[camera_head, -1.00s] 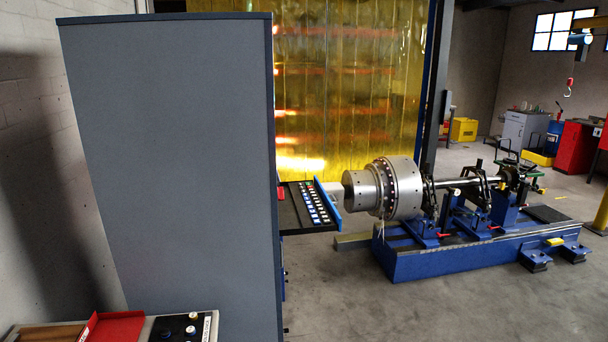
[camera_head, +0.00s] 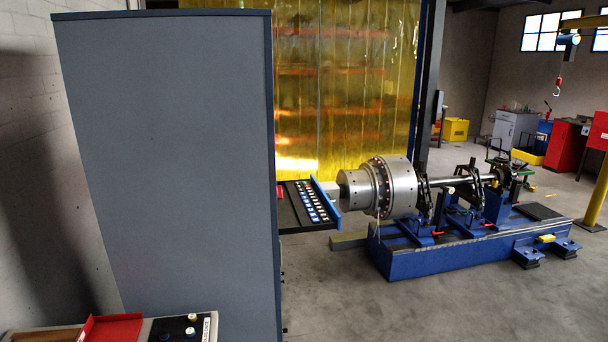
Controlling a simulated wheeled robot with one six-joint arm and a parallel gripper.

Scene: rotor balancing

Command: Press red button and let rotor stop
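The steel rotor (camera_head: 400,187) lies on the blue balancing machine (camera_head: 440,258), right of centre. Whether it is turning cannot be told. A control panel (camera_head: 298,208) with rows of white and blue buttons juts from the right side of the grey cabinet (camera_head: 165,160). A small red spot (camera_head: 280,191), perhaps the red button, shows at the panel's left edge beside the cabinet. It is partly hidden and too small to be sure of. My gripper is not in view.
The tall grey cabinet blocks the left half of the view. A bench with a red tray (camera_head: 112,328) and a knob box (camera_head: 187,328) is at the lower left. A yellow strip curtain (camera_head: 345,90) hangs behind. The grey floor (camera_head: 335,300) in front of the machine is clear.

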